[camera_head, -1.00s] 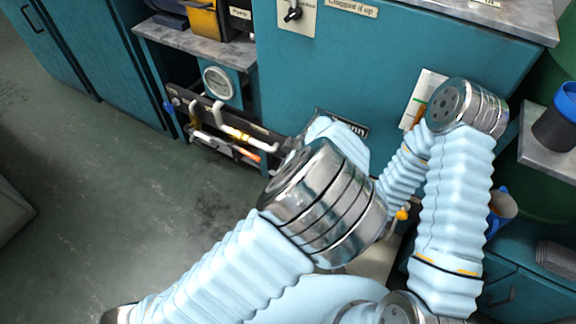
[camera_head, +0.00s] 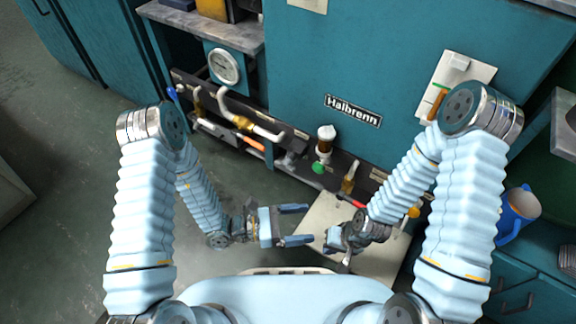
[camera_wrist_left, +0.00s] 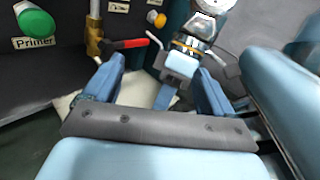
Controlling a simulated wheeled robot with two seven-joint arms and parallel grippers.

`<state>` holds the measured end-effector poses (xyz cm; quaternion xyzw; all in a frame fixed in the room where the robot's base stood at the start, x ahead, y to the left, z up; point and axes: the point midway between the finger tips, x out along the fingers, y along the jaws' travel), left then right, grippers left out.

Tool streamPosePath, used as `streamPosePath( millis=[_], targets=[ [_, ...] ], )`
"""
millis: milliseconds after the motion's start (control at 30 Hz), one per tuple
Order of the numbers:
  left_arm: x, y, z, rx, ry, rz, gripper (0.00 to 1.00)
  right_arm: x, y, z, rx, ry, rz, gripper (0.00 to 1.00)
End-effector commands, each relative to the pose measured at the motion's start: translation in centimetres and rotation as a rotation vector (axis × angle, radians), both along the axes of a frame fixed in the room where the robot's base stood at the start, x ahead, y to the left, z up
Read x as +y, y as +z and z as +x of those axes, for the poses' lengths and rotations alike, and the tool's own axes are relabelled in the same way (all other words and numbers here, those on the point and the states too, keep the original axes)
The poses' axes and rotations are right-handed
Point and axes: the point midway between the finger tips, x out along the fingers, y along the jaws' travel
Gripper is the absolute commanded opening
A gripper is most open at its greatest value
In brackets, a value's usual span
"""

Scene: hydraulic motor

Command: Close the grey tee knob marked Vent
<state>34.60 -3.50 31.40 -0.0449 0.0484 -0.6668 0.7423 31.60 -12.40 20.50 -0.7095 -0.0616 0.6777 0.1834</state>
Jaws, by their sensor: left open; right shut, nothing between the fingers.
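I cannot make out a Vent label or surely pick out the grey tee knob in either view. A small grey fitting (camera_head: 289,159) sits on the low black panel (camera_head: 212,118), too small to identify. My left gripper (camera_head: 296,224) is open and empty, in front of the panel and pointing right. In the left wrist view its two fingers (camera_wrist_left: 158,88) stand apart. My right gripper (camera_head: 332,238) is shut and empty, just right of the left fingertips. It also shows between and beyond the left fingers in the left wrist view.
The panel carries a green knob (camera_head: 319,168), labelled Primer in the left wrist view (camera_wrist_left: 36,20), a brass valve with a red handle (camera_wrist_left: 126,44), a yellow knob (camera_wrist_left: 156,18) and white pipes (camera_head: 250,119). A gauge (camera_head: 224,67) is above.

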Motion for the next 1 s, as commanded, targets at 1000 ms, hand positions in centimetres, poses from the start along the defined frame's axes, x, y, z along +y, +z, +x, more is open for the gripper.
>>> streamPosePath(
  millis=[1000],
  targets=[
    [4.9, -1.4, 17.9, -0.214, 0.87, 0.112, 0.85, 0.2, -3.2, 0.0, 0.004, 0.003, 0.006, 0.0]
  ],
)
